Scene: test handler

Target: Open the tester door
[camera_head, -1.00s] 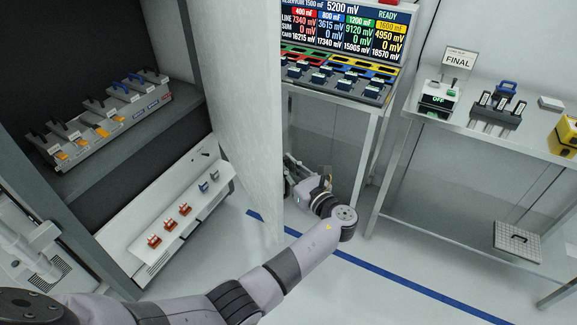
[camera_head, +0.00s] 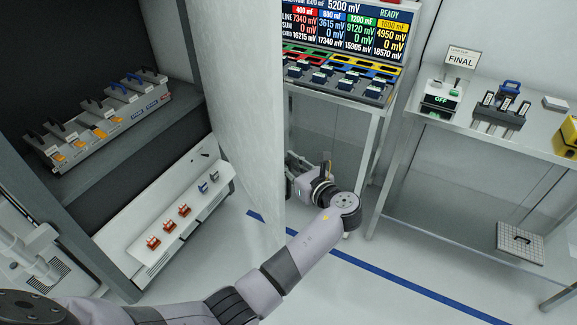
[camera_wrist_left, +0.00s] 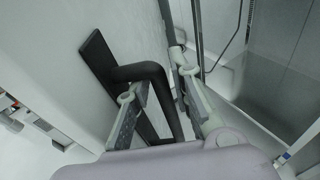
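The tester door (camera_head: 240,115) is a tall pale panel standing swung out from the dark tester cabinet (camera_head: 110,35), whose inside is visible. My left gripper (camera_head: 292,172) is at the door's right-hand face, partly hidden by the door edge in the head view. In the left wrist view a black bar handle (camera_wrist_left: 174,112) is fixed to the door face. My left gripper's fingers (camera_wrist_left: 158,84) stand apart on either side of the handle bar, with a gap visible on the left finger's side. My right gripper is not in view.
Inside the cabinet, a shelf holds a grey rack (camera_head: 100,115) of handled modules, above a white panel (camera_head: 175,220) with orange clips. A display bench (camera_head: 345,85) stands behind the door. A metal table (camera_head: 480,135) is at right. Floor with a blue line (camera_head: 400,283) is clear.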

